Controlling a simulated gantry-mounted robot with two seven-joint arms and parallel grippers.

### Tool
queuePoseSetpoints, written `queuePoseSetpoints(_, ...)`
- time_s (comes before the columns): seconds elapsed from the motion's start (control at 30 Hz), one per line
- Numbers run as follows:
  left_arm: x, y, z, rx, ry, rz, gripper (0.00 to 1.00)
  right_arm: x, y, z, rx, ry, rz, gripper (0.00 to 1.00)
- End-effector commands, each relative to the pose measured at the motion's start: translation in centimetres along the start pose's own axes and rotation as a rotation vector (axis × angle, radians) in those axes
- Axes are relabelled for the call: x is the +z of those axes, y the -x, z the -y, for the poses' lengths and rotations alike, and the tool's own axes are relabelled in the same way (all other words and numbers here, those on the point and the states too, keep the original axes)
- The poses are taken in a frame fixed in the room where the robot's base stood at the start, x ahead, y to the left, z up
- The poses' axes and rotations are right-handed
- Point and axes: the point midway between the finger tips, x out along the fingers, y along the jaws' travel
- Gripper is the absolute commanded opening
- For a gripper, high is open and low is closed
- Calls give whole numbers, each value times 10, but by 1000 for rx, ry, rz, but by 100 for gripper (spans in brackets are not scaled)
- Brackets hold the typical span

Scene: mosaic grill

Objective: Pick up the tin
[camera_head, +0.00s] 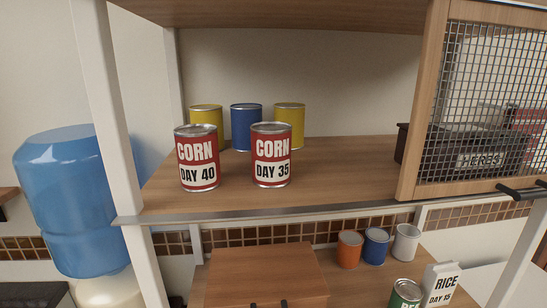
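Two red tins labelled CORN stand upright near the front of the wooden shelf (330,185). The left one (198,158) reads DAY 40 and the right one (271,154) reads DAY 35. Behind them stand a yellow tin (207,113), a blue tin (246,126) and another yellow tin (290,124), each partly hidden or close behind. Below the shelf, an orange tin (349,249), a blue tin (376,246), a white tin (406,242) and a green labelled tin (404,296) stand on a lower surface. Neither gripper shows.
A mesh door (490,105) with a dark handle covers the shelf's right side, with a dark HERBS box (480,162) behind it. A wooden box (265,272) and a RICE pack (440,285) are below. A blue water bottle (70,200) stands left. Mid-shelf is clear.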

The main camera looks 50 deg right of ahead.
Motion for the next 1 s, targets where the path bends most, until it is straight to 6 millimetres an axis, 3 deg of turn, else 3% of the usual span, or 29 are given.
queuePoseSetpoints(0.33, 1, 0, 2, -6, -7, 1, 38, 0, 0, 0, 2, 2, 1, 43)
queuePoseSetpoints(0.73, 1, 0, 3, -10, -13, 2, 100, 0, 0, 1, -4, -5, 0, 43)
queuePoseSetpoints(1.0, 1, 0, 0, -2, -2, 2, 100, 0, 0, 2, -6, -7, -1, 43)
